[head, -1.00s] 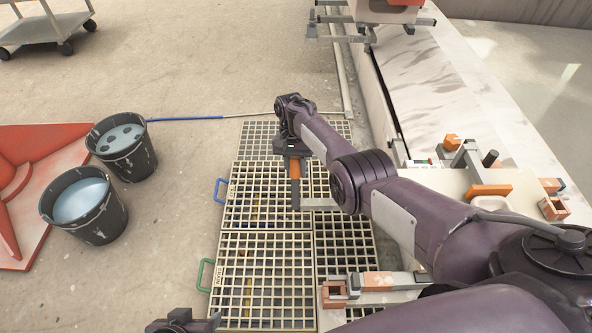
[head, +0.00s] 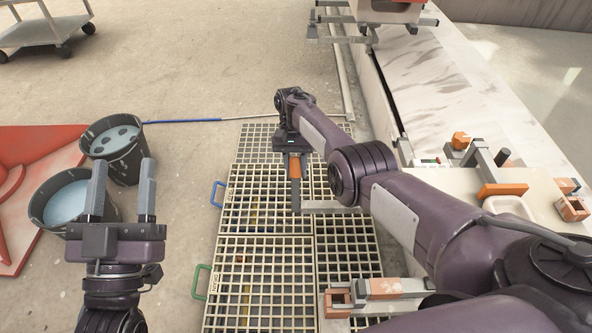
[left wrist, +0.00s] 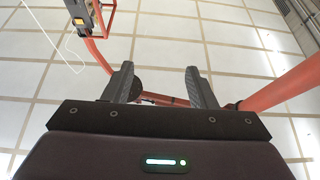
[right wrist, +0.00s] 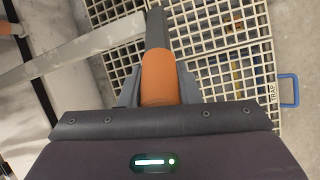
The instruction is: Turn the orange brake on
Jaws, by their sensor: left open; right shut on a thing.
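The brake shows as a dark lever with an orange grip (head: 294,168), over the floor grating in the head view. A light grey bar runs from near its lower end to the right. My right gripper (head: 292,150) is shut on the orange grip. In the right wrist view the orange grip (right wrist: 160,78) sits between the two fingers, with the dark lever beyond it. My left gripper (head: 122,188) is raised at the left, open and empty, in front of the buckets and well away from the brake. Its open fingers also show in the left wrist view (left wrist: 158,85).
Two buckets, one perforated-looking (head: 115,140) and one with pale liquid (head: 68,203), stand at the left by a red-orange panel (head: 40,148). Grating (head: 265,258) covers the floor centrally. A bench (head: 440,190) with orange-tipped parts is at the right. Open floor lies beyond.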

